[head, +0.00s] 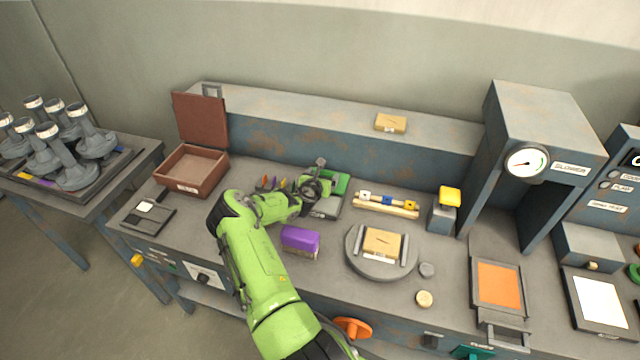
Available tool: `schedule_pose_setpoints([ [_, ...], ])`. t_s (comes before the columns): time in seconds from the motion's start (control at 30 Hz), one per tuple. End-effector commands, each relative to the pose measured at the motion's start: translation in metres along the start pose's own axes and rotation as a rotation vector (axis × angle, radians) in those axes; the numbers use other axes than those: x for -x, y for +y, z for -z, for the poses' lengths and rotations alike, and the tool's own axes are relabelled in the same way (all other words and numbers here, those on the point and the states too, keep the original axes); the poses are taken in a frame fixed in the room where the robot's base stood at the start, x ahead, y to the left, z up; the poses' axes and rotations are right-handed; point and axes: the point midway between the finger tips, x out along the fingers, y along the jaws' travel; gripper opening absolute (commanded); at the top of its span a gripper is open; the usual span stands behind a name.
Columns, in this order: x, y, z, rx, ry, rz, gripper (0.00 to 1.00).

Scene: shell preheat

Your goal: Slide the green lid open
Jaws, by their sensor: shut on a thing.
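The green lid (341,184) shows just behind and to the right of my gripper, in the middle of the bench. A grey box (326,209) shows on the near side of the green. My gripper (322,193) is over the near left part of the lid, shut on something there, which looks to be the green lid. My gripper hides its fingertips and the left part of the box, so the exact contact and how far the lid stands open cannot be told.
A purple-topped block (300,239) stands in front, close to my arm. A rack with coloured pieces (386,204) and a round turntable (360,262) are to the right. An open brown box (191,171) stands left. Small coloured pieces (271,183) lie just left of my gripper.

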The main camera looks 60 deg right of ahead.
Motion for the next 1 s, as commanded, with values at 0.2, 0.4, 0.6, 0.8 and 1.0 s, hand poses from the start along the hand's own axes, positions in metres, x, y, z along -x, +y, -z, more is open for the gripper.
schedule_pose_setpoints([
  [0.2, -0.002, 0.001, 0.001, 0.001, 0.005, -0.002, 0.3],
  [0.4, -0.002, 0.001, 0.001, 0.001, 0.005, -0.001, 0.94],
  [0.6, -0.002, 0.0, 0.001, 0.001, 0.005, -0.001, 1.0],
  [0.8, 0.013, 0.001, 0.001, 0.001, 0.006, -0.001, 1.0],
  [1.0, 0.063, 0.001, 0.0, 0.002, 0.007, 0.0, 1.0],
])
